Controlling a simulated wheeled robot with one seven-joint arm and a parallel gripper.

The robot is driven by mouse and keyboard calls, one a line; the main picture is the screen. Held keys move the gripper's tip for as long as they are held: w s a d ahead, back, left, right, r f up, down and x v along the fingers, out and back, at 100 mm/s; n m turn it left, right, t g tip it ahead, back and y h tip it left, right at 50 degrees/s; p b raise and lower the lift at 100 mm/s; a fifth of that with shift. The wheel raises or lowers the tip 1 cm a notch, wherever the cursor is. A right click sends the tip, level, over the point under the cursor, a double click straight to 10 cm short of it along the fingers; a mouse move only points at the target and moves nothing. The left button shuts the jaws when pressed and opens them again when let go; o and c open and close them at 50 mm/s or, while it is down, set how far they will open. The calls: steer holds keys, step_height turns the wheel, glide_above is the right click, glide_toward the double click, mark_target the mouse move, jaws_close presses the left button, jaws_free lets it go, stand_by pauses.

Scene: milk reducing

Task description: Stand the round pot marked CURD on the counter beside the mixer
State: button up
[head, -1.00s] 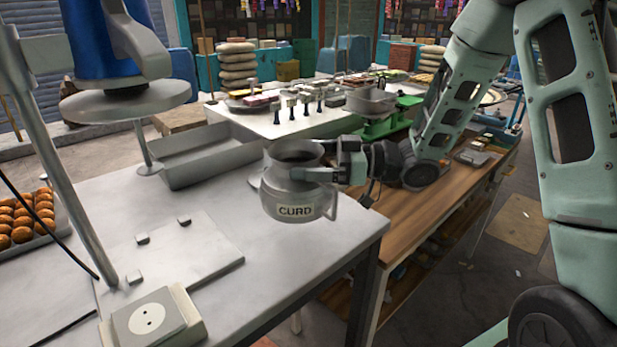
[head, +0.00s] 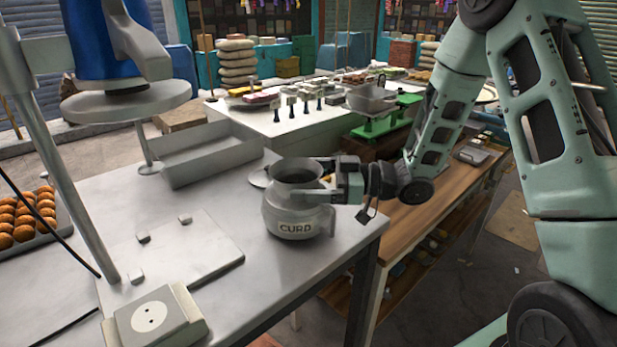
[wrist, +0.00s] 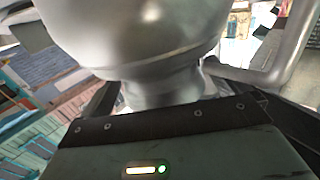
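The round metal pot marked CURD (head: 293,218) is upright over the right end of the grey counter (head: 215,205), near its corner. It looks at or very close to the counter top; I cannot tell whether its base touches. My gripper (head: 322,190) reaches in from the right with its fingers around the pot's neck. In the wrist view the pot (wrist: 140,40) fills the top, and its neck sits between the fingers. The mixer (head: 115,60), with a blue body and a round grey plate, stands at the left.
A grey tray (head: 205,160) lies behind the pot. A flat plate with small blocks (head: 185,255) and a socket box (head: 152,318) lie at the front left. A tray of brown balls (head: 28,218) is far left. A green scale (head: 380,122) stands behind my arm.

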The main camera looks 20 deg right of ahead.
steer(key=shift+r, duration=0.15)
steer(key=b+v, duration=0.4)
steer(key=v, duration=0.8)
